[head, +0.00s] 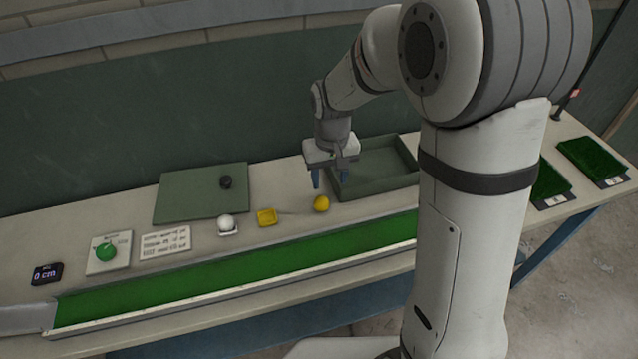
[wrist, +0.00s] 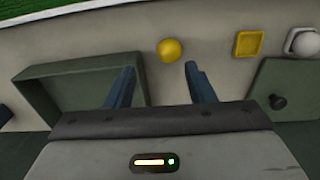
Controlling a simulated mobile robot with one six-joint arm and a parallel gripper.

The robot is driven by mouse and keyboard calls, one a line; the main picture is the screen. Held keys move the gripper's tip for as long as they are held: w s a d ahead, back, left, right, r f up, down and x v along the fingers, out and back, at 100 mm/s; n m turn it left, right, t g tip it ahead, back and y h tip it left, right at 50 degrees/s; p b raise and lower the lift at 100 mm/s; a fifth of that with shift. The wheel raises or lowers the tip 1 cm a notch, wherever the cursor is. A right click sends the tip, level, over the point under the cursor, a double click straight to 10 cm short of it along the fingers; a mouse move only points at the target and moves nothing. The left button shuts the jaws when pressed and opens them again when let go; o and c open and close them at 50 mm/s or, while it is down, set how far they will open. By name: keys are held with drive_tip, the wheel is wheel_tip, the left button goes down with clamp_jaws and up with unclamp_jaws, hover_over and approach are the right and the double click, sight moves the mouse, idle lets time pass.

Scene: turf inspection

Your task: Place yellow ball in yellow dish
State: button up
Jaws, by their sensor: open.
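The yellow ball (head: 321,204) rests on the bench top, to the right of the yellow dish (head: 267,217). The dish is small, square and looks empty. My gripper (head: 330,182) is above the bench, just behind the ball, with its blue fingers pointing down. In the wrist view the fingers (wrist: 160,85) are apart with nothing between them. The ball (wrist: 170,50) shows beyond the fingertips, and the dish (wrist: 248,44) is to its right. The ball and dish are apart.
A white ball (head: 226,221) sits in a white dish left of the yellow dish. A green tray (head: 375,182) stands right of my gripper. A green mat (head: 190,195) holds a dark knob. A green turf strip (head: 240,270) runs along the front edge. Bare bench surrounds the yellow ball.

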sight(322, 198)
drive_tip(key=shift+w+a+f, duration=0.2)
drive_tip(key=shift+a+f, duration=0.15)
drive_tip(key=shift+f, duration=0.1)
drive_tip(key=shift+w+a+f, duration=0.2)
drive_tip(key=shift+a+f, duration=0.15)
drive_tip(key=shift+f, duration=0.1)
wheel_tip(322, 198, down, 8)
drive_tip(key=shift+w+a+r+p, duration=0.1)
drive_tip(key=shift+a+r+p, duration=0.05)
drive_tip(key=shift+p, duration=0.6)
drive_tip(key=c, duration=0.8)
